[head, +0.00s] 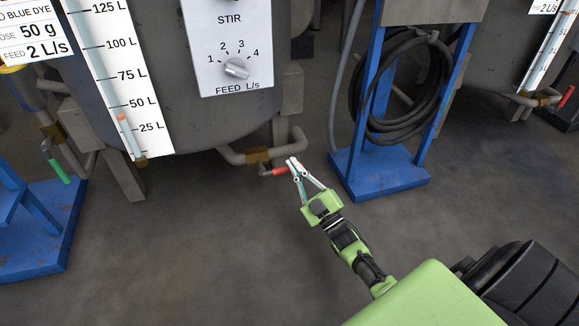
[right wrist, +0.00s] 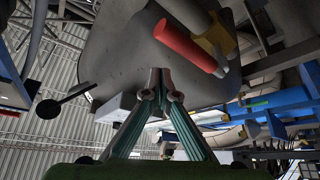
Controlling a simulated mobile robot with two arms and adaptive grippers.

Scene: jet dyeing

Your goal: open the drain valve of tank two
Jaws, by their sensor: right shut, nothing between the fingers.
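The middle tank (head: 225,120) has a drain pipe (head: 232,155) low on its right side, with a brass valve (head: 257,155). The valve's red lever handle (head: 276,171) points right, roughly in line with the pipe. My right gripper (head: 293,162) is shut and empty, with its fingertips close by the handle's right end. In the right wrist view the red handle (right wrist: 187,47) lies beyond and above the closed fingertips (right wrist: 162,97), with the brass valve (right wrist: 218,36) behind it. I cannot tell whether they touch. No tank number shows. My left gripper is out of view.
A blue stand (head: 375,172) with a coiled black hose (head: 400,85) stands just right of the valve. A green-handled valve (head: 58,168) is at the left, and another red-handled valve (head: 566,97) is at the far right. The floor in front is clear.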

